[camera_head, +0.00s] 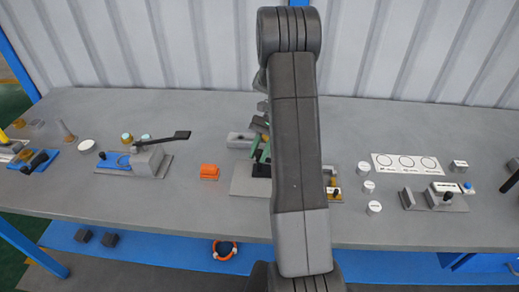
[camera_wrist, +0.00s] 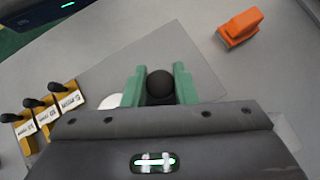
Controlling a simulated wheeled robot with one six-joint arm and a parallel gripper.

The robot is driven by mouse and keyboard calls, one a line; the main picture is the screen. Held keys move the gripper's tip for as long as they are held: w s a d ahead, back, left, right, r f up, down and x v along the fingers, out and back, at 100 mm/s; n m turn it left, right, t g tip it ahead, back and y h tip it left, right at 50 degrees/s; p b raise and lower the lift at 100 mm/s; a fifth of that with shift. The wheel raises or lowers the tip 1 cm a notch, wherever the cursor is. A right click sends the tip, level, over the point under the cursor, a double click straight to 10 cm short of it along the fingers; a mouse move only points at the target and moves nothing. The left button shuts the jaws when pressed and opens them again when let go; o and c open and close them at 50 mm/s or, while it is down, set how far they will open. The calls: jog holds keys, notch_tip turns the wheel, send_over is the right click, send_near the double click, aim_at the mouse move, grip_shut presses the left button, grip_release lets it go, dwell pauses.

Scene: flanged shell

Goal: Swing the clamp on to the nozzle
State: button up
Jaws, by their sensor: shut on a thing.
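My gripper (camera_wrist: 159,84) has green fingers, closed on either side of a round black knob (camera_wrist: 160,83) in the wrist view. The knob seems to be the clamp's handle end; the rest of the clamp is hidden under the gripper. In the head view my gripper (camera_head: 261,150) shows only in part, low over a grey plate (camera_head: 246,182) in the middle of the bench. My arm covers most of that spot. I cannot make out the nozzle, nor whether the clamp touches it. A white round piece (camera_wrist: 110,101) shows beside the left finger.
An orange block (camera_head: 209,172) lies left of the plate; it also shows in the wrist view (camera_wrist: 239,27). Several yellow pieces with black knobs (camera_wrist: 45,116) stand on the other side. A blue fixture with a black lever (camera_head: 168,140) is further left. White discs (camera_head: 368,187) stand to the right.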

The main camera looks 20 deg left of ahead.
jog(key=shift+n+h, duration=0.4)
jog(key=shift+n, duration=0.1)
jog(key=o, duration=1)
jog(key=p+v, duration=0.2)
jog(key=v, duration=1.2)
jog(key=shift+p, duration=0.3)
jog(key=shift+f, duration=0.2)
